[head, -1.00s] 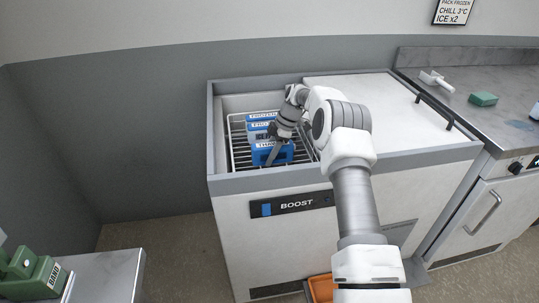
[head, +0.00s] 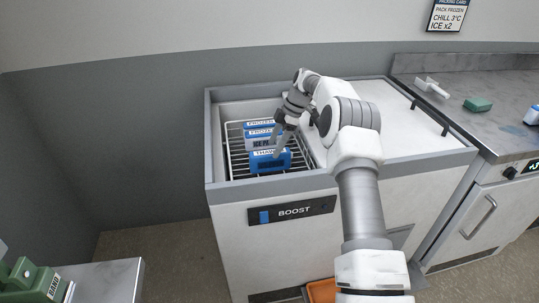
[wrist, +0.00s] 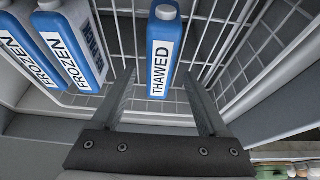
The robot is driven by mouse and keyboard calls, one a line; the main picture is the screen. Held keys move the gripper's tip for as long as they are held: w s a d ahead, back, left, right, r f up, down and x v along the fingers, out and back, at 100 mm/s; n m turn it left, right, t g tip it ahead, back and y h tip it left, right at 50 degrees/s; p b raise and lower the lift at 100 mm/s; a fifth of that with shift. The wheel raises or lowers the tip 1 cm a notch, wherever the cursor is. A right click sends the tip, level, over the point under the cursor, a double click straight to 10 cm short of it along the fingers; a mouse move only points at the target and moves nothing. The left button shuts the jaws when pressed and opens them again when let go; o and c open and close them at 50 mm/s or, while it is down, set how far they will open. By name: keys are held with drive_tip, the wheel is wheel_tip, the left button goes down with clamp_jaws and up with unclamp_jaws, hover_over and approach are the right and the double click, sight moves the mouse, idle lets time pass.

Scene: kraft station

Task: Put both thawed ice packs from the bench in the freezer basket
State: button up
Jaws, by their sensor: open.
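A blue ice pack labelled THAWED (head: 268,163) stands in the wire freezer basket (head: 232,140), at its near end; it also shows in the wrist view (wrist: 164,45). My gripper (wrist: 160,78) is open, its fingers spread on either side of the thawed pack's label end with gaps beside it. In the head view my gripper (head: 280,150) is over the basket, partly covering the packs. No second pack labelled THAWED is readable. A white and blue item (head: 534,115) is cut off at the right edge of the bench (head: 480,122); I cannot tell what it is.
Two packs labelled FROZEN (wrist: 72,45) stand left of the thawed pack in the wrist view, behind it in the head view. The freezer lid (head: 385,105) covers the right part. A white scoop-like tool (head: 431,88) and a green block (head: 478,104) lie on the bench.

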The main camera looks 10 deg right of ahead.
drive_tip(key=v, duration=0.4)
drive_tip(key=shift+r, duration=0.25)
drive_tip(key=s+a+r+m+t+h, duration=0.1)
drive_tip(key=s+a+r+m+h, duration=0.2)
drive_tip(key=s+r, duration=0.6)
drive_tip(key=s+a+r+m+t, duration=0.1)
drive_tip(key=s+a+r+m, duration=0.1)
drive_tip(key=s+r+m, duration=0.65)
drive_tip(key=s+m+t+h, duration=0.1)
drive_tip(key=s+m+t, duration=0.45)
drive_tip(key=s, duration=2.05)
wheel_tip(320, 180, up, 9)
drive_tip(key=m+g+p, duration=0.1)
drive_tip(key=g+p, duration=0.1)
drive_tip(key=p, duration=0.8)
drive_tip(key=shift+d+f, duration=0.15)
drive_tip(key=shift+d, duration=0.1)
drive_tip(key=shift+f, duration=0.15)
drive_tip(key=c, duration=0.4)
drive_tip(key=shift+d, duration=0.1)
drive_tip(key=shift+c, duration=0.2)
drive_tip(key=shift+d, duration=0.1)
